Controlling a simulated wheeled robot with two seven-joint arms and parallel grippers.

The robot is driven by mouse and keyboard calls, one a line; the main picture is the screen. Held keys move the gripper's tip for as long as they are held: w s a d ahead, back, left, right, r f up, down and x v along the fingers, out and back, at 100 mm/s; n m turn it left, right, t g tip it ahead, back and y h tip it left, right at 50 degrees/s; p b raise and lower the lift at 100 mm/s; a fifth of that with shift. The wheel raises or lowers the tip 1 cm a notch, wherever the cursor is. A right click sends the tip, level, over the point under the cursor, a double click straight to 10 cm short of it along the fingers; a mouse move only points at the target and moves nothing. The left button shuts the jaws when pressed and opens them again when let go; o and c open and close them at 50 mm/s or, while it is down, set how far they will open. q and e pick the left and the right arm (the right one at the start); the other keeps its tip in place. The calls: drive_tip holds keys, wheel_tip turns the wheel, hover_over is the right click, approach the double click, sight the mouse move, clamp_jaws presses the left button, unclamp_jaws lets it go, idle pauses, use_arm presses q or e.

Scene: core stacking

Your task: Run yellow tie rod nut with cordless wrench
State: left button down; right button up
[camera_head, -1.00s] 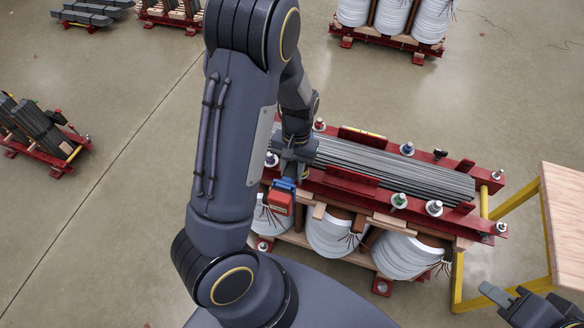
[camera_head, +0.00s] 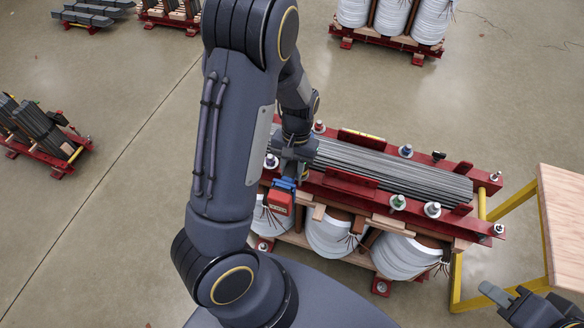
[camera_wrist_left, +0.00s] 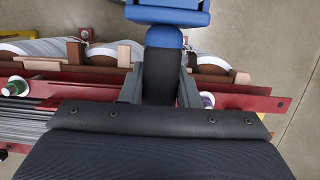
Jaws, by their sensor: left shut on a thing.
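My left gripper (camera_head: 296,151) is shut on the cordless wrench (camera_head: 281,200), which has a blue body and a red lower end. It is at the near left end of the core's clamp. In the left wrist view the wrench's blue and black handle (camera_wrist_left: 164,58) stands between my two grey fingers; its working end is hidden. A small yellow patch shows just right of the wrench in the head view, but I cannot tell if it is the yellow tie rod nut. My right gripper (camera_head: 508,302) is at the bottom right, apart from the core, its opening unclear.
The red-clamped core (camera_head: 400,181) carries nuts in several colours, including green (camera_head: 397,202) and blue (camera_head: 405,151), above white coils (camera_head: 331,237). A wooden-topped yellow stand (camera_head: 562,215) is at the right.

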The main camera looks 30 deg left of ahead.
use_arm(q)
drive_tip(key=shift+r+p, duration=1.85)
drive_tip(key=shift+r, duration=0.55)
drive_tip(key=shift+w, duration=0.1)
